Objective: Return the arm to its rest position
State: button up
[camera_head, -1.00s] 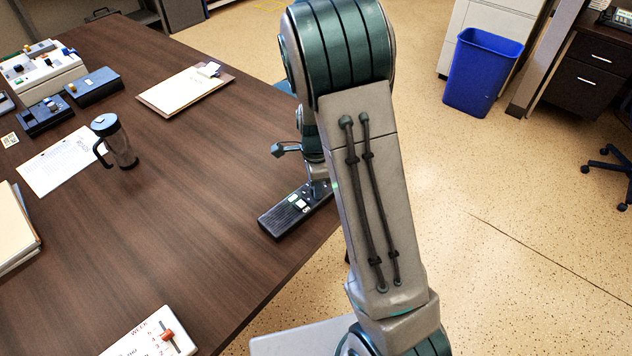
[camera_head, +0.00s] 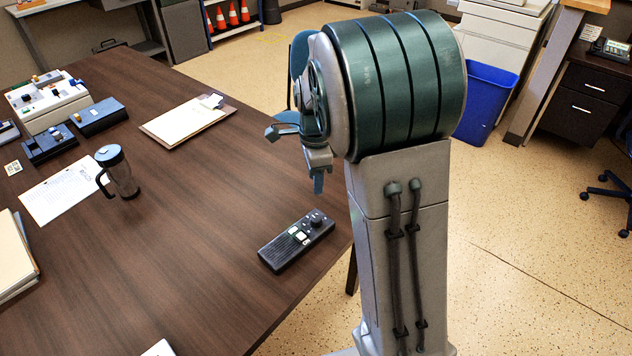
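My gripper (camera_head: 318,184) shows just left of my raised arm, above the right edge of the brown desk (camera_head: 190,250). Its fingers point down, and I see no object in them. One finger is seen nearly edge-on, so I cannot tell whether it is open or shut. My upper arm stands upright in the middle right of the view and hides part of the floor and the blue bin. A black control box (camera_head: 297,241) with a knob and pale buttons lies on the desk below my gripper, apart from it.
A dark jug (camera_head: 120,172) with a handle stands on the desk, with a clipboard (camera_head: 186,121) behind it. Several devices and papers lie at the left. A blue chair (camera_head: 300,62) is behind my arm. A blue bin (camera_head: 487,103) stands on the open floor at right.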

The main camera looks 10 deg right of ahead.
dwell(0.4)
jog(key=s+r+n+t, duration=0.1)
jog(key=s+r+n, duration=0.2)
jog(key=s+n, duration=0.6)
jog(key=s+r+n+t+p, duration=0.1)
jog(key=s+r+n, duration=0.3)
jog(key=s+n, duration=0.5)
jog(key=shift+s+d+r+t, duration=0.2)
jog(key=shift+s+t, duration=0.2)
jog(key=shift+s, duration=0.8)
